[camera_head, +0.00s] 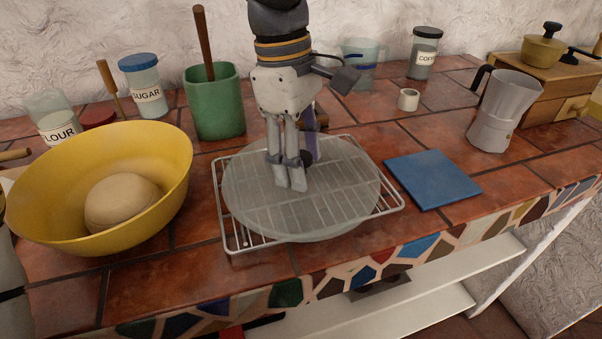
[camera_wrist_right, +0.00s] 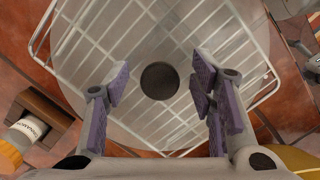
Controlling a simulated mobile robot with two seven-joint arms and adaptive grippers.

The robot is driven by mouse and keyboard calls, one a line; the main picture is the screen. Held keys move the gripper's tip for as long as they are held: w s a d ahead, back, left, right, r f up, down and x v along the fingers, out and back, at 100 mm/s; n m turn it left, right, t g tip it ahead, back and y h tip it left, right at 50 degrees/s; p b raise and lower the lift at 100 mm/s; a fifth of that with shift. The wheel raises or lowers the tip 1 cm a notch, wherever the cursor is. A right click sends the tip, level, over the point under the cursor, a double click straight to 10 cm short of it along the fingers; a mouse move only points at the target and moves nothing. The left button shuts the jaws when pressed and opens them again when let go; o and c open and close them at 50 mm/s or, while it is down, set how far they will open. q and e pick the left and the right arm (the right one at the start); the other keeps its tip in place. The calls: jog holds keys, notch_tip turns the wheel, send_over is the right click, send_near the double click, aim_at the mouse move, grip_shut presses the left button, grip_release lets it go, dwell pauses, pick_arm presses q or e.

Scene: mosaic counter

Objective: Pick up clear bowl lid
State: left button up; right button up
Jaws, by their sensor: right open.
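The clear bowl lid (camera_head: 340,205) is a round translucent disc lying flat on a white wire rack (camera_head: 234,243) on the tiled counter. In the right wrist view the lid (camera_wrist_right: 150,125) has a dark round knob (camera_wrist_right: 160,80) near its middle.
A yellow bowl (camera_head: 60,215) with dough (camera_head: 121,202) stands left of the rack. A green crock (camera_head: 214,105) is behind it. A blue tile (camera_head: 431,179) and a moka pot (camera_head: 502,110) are at right. Bare tiles show around the rack.

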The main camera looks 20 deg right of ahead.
grip_shut()
jog(key=shift+r, duration=0.1)
